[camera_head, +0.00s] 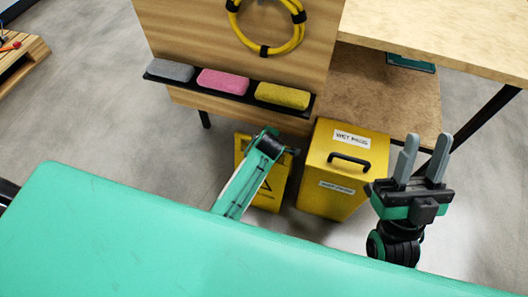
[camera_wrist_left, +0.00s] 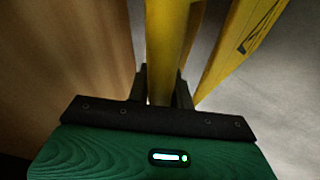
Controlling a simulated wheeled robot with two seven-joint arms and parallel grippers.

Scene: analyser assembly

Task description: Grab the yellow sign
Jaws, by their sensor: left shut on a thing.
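The yellow sign (camera_head: 270,196) stands on the floor below the wooden panel, left of a yellow box in the head view. It has a dark triangle mark, and my left arm covers part of it. In the left wrist view, my left gripper (camera_wrist_left: 163,88) is shut on a yellow upright part of the sign (camera_wrist_left: 166,45). Another sign panel with black line marks slants away to the right. My left fingertips are hidden in the head view. My right gripper (camera_head: 423,150) is raised, open and empty, right of the yellow box.
A yellow box (camera_head: 322,186) with a black handle stands close to the sign. Above are a ledge with grey (camera_head: 170,70), pink (camera_head: 223,81) and yellow (camera_head: 283,95) blocks and a coiled yellow cable (camera_head: 265,48). A wooden table (camera_head: 440,35) stands at right. Open floor lies left.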

